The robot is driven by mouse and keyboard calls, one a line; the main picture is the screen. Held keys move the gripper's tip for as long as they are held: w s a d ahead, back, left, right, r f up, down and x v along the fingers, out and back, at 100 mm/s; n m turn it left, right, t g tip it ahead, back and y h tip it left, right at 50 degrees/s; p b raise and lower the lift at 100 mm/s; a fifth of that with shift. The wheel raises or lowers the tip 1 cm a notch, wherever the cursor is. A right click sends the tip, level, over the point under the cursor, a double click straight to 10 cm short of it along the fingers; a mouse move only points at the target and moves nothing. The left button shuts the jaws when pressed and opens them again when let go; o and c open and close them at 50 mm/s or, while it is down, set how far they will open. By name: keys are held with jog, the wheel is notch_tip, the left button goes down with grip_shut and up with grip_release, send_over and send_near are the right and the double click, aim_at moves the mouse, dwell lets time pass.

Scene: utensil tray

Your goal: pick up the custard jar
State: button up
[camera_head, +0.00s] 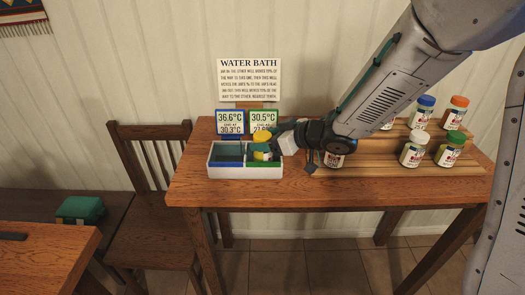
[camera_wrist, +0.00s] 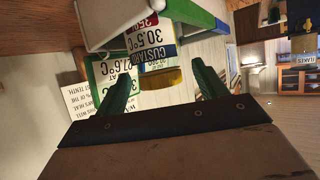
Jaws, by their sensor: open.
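The custard jar (camera_wrist: 152,57) has a yellow lid and a label reading CUSTARD in the wrist view. In the head view its yellow lid (camera_head: 262,135) shows above the right, green-floored compartment of the white water bath (camera_head: 245,172), partly hidden by my gripper. My gripper (camera_wrist: 161,71) is open, its two green fingers on either side of the jar's lid end in the wrist view. I cannot tell whether either finger touches the jar.
Two temperature displays (camera_head: 230,122) and a WATER BATH sign (camera_head: 249,80) stand behind the bath. Several jars, one with an orange lid (camera_head: 459,101), stand on a stepped wooden rack (camera_head: 380,170) at right. A chair (camera_head: 150,205) stands left of the table.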

jog(key=shift+x, duration=1.9)
jog(key=c, duration=1.4)
